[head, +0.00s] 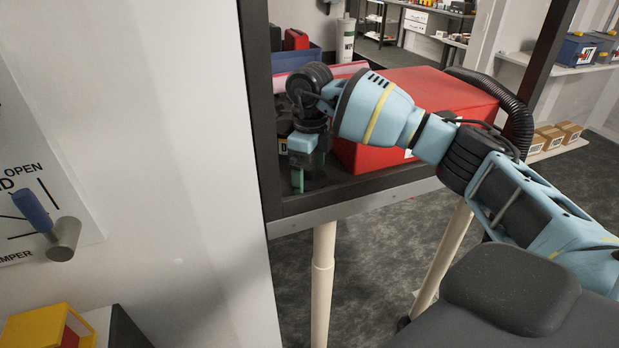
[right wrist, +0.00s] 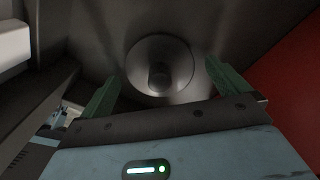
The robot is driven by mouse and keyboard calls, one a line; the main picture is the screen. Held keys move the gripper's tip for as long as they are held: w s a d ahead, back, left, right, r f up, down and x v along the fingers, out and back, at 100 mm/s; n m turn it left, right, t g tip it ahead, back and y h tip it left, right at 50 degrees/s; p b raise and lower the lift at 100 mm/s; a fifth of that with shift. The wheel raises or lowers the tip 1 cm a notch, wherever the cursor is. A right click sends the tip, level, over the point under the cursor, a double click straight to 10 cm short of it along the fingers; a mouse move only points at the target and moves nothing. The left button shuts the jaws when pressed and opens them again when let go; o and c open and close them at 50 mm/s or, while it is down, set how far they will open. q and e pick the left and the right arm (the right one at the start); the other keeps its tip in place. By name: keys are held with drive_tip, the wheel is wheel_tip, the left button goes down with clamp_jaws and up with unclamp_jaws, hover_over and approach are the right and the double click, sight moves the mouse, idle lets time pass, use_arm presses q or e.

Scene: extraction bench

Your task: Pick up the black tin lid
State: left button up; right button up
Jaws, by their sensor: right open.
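My right gripper (right wrist: 161,88) is open, with one green finger on each side of the lid in that view. No contact shows between the fingers and the lid. In the head view my right gripper (head: 308,178) points down inside the bench frame, left of a red box. The lid cannot be made out clearly there. My left gripper is not in view.
The red box (head: 400,100) stands close to the right of my gripper. A dark frame post (head: 262,120) stands close on the left. A blue bin (head: 293,58) with red items and a white canister (head: 346,40) are behind.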

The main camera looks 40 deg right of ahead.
sight(310, 168)
drive_tip(key=c, duration=1)
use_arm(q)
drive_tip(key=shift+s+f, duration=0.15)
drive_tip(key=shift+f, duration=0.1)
use_arm(e)
wheel_tip(310, 168, up, 10)
drive_tip(key=shift+f, duration=0.1)
